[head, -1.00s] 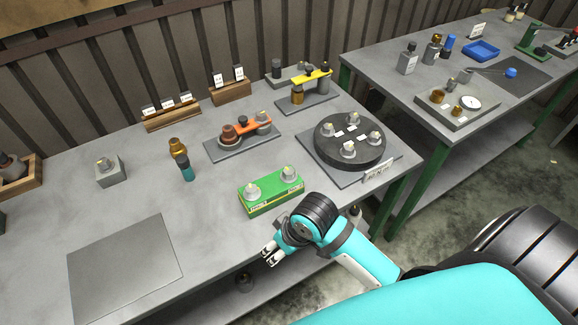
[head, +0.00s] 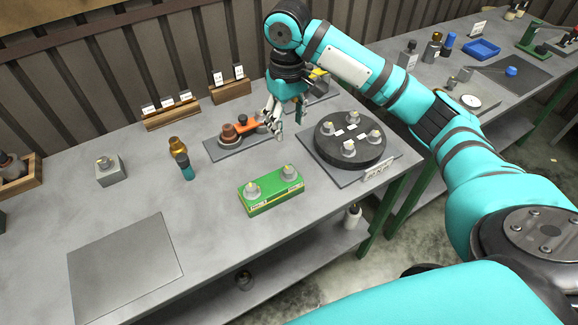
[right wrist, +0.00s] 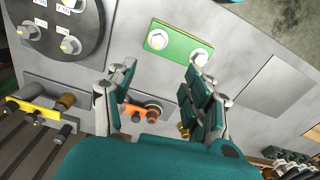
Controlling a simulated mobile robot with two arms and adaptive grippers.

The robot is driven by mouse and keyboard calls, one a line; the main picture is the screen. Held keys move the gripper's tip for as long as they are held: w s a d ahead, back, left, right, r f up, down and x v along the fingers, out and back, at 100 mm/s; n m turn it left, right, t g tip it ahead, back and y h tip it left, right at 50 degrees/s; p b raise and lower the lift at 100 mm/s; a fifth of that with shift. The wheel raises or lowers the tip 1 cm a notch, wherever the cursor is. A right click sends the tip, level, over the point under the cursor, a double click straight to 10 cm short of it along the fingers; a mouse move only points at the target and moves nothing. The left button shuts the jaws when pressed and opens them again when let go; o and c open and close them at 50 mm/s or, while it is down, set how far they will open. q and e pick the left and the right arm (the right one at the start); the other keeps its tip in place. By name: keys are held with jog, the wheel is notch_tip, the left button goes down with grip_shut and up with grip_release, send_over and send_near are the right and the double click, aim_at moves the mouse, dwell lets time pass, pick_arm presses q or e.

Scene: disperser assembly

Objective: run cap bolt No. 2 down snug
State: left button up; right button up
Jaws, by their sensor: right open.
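A green block (head: 272,199) near the table's front edge carries two grey bolts with pale tops, a left one (head: 252,189) and a right one (head: 289,172). A dark round disc (head: 328,148) on a grey plate carries several similar bolts. Number labels are too small to read, so I cannot tell which bolt is No. 2. My right gripper (head: 290,128) is open and empty, above the bench between the orange-arm fixture and the disc. In the right wrist view, the green block (right wrist: 180,42) shows beyond the open fingers (right wrist: 162,68). My left gripper is out of view.
An orange-arm fixture (head: 246,126) stands beside my right gripper. A teal-and-brass tool (head: 186,167) and a grey block (head: 110,172) stand to the left. A bare grey mat (head: 125,265) lies front left. A second bench (head: 480,125) stands at right.

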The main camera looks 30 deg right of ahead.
aim_at(289, 170)
jog(key=f+p, duration=0.1)
jog(key=f, duration=0.7)
jog(key=f+p, duration=0.1)
jog(key=f, duration=0.7)
jog(key=shift+d+f, duration=0.2)
jog(key=shift+f, duration=0.15)
grip_shut()
jog(key=m+p, duration=0.1)
jog(key=p, duration=0.1)
jog(key=m+p, duration=0.1)
jog(key=p, duration=0.1)
jog(key=shift+r+p, duration=0.3)
jog(key=shift+p, duration=0.05)
jog(key=shift+m+p, duration=0.3)
jog(key=shift+m, duration=0.1)
jog(key=shift+w+f, duration=0.1)
jog(key=shift+f, duration=0.15)
